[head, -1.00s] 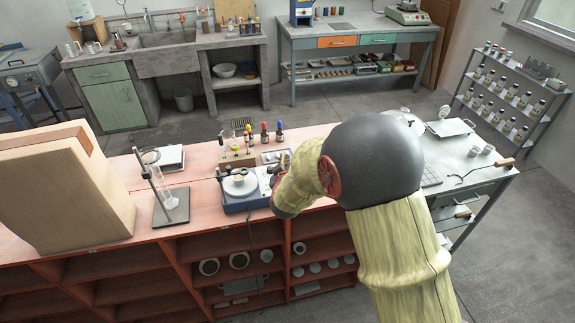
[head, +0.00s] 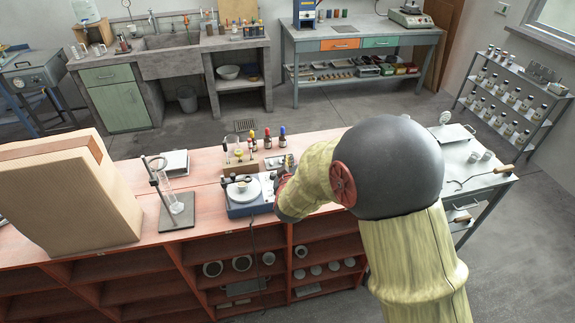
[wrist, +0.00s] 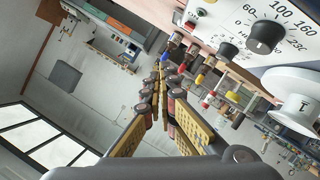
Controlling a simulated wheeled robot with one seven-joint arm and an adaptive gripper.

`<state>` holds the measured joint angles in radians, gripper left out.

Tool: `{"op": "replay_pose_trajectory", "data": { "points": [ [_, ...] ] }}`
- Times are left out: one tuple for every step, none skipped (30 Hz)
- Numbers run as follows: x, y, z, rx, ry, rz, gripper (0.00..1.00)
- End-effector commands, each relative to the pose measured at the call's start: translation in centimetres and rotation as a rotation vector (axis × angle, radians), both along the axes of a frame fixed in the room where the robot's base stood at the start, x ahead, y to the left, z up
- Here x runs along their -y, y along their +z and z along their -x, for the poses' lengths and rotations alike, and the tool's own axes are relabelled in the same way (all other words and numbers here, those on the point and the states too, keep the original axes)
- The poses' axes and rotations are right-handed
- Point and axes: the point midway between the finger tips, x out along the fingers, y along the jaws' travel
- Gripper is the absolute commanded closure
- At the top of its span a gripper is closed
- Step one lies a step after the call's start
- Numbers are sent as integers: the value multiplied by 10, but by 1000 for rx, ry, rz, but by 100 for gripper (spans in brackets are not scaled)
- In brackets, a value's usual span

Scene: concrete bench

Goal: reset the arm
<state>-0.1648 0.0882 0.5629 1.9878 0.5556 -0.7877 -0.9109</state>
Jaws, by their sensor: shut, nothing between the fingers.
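My gripper shows in the wrist view (wrist: 161,72), its fingers brought together with nothing between them. In the head view my yellow-sleeved arm with its dark rounded joint covers the right part of the red bench, and the gripper is largely hidden beyond the forearm, close to the right side of a hotplate (head: 243,191). In the wrist view the hotplate's white panel with a black numbered dial (wrist: 265,38) is close on the right of the fingers. A white cup-like piece (head: 243,182) stands on the plate.
Dropper bottles (head: 267,139) stand behind the hotplate. A stand with a glass cylinder (head: 174,203) and a large cardboard box (head: 62,195) are to the left. A metal side table (head: 468,155) is at right. The red bench top (head: 215,175) is clear between stand and hotplate.

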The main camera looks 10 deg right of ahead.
Motion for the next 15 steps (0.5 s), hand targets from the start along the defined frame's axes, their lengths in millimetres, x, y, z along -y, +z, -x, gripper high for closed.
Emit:
{"op": "replay_pose_trajectory", "data": {
  "points": [
    [0, 0, 0, 0, 0, 0, 100],
    [0, 0, 0, 0, 0, 0, 100],
    [0, 0, 0, 0, 0, 0, 100],
    [0, 0, 0, 0, 0, 0, 100],
    [0, 1, 0, 0, 0, -2, 100],
    [-1, 3, 0, -1, 3, -9, 100],
    [-2, 6, 1, -3, 6, -18, 100],
    [-3, 11, 2, -6, 11, -32, 100],
    [-5, 18, 5, -12, 20, -56, 100],
    [-8, 26, 8, -20, 28, -81, 100],
    [-11, 33, 12, -31, 38, -108, 100],
    [-15, 45, 19, -49, 54, -150, 100],
    [-19, 54, 26, -67, 65, -184, 100],
    [-22, 64, 34, -86, 76, -219, 100],
    [-26, 76, 48, -114, 89, -261, 100]
  ]
}}
